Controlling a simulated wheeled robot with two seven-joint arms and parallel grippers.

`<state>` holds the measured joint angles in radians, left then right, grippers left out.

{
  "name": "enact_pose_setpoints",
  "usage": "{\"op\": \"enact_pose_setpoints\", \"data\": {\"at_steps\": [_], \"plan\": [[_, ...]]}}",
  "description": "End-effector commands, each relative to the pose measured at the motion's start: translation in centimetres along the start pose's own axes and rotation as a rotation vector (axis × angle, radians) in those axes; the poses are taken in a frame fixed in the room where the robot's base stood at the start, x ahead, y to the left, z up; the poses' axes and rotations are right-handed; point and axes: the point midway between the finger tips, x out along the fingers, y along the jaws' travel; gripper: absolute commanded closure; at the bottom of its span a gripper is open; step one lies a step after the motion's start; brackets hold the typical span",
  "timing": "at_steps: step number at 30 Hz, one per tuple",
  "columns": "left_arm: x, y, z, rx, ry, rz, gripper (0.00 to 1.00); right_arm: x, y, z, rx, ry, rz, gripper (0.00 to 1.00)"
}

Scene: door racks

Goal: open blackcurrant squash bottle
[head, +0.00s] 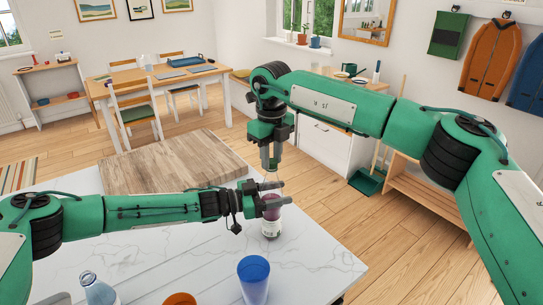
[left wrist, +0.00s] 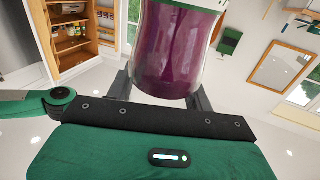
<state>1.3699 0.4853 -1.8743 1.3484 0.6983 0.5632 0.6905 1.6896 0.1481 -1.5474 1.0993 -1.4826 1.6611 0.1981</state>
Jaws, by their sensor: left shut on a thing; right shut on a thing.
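The blackcurrant squash bottle (head: 271,213), with purple contents and a pale label, stands upright on the white marble worktop (head: 185,255) near its right side. My left gripper (head: 279,192) comes in from the left and is shut around the bottle's upper body. In the left wrist view, the purple bottle (left wrist: 167,45) fills the space between the two dark fingers. My right gripper (head: 270,166) points down from above and is shut on the cap at the bottle's top. The cap itself is mostly hidden by the fingers, so I cannot tell whether it is loose.
A blue cup (head: 254,280) stands in front of the bottle. A pale bottle (head: 96,288) and an orange item (head: 180,299) are at the front edge of view. A wooden board (head: 178,160) lies behind my left arm. Bare marble lies left of the bottle.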

Motion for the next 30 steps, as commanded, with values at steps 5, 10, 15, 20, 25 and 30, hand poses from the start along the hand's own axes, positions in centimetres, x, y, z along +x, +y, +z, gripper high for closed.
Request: {"op": "enact_pose_setpoints", "data": {"at_steps": [5, 10, 15, 20, 25, 30], "plan": [[0.01, 0.09, 0.08, 0.000, -0.001, 0.002, 1.00, 0.00, 0.01, 0.00, -0.282, 0.000, 0.000, 1.00], [0.01, 0.09, 0.08, 0.000, -0.001, 0.002, 1.00, -0.03, 0.01, -0.01, -0.555, 0.001, -0.001, 1.00], [0.02, 0.09, 0.08, 0.000, -0.001, 0.002, 1.00, -0.07, 0.02, -0.01, -0.827, 0.001, -0.002, 1.00], [0.01, 0.08, 0.08, -0.001, -0.001, 0.002, 1.00, -0.10, 0.04, -0.02, -1.084, 0.001, -0.001, 1.00], [0.02, 0.09, 0.08, -0.001, -0.001, 0.001, 1.00, -0.10, 0.05, -0.04, -1.356, 0.001, -0.001, 1.00], [0.02, 0.08, 0.08, -0.001, -0.001, 0.001, 1.00, -0.10, 0.05, -0.06, -1.628, 0.002, -0.002, 1.00]]}}
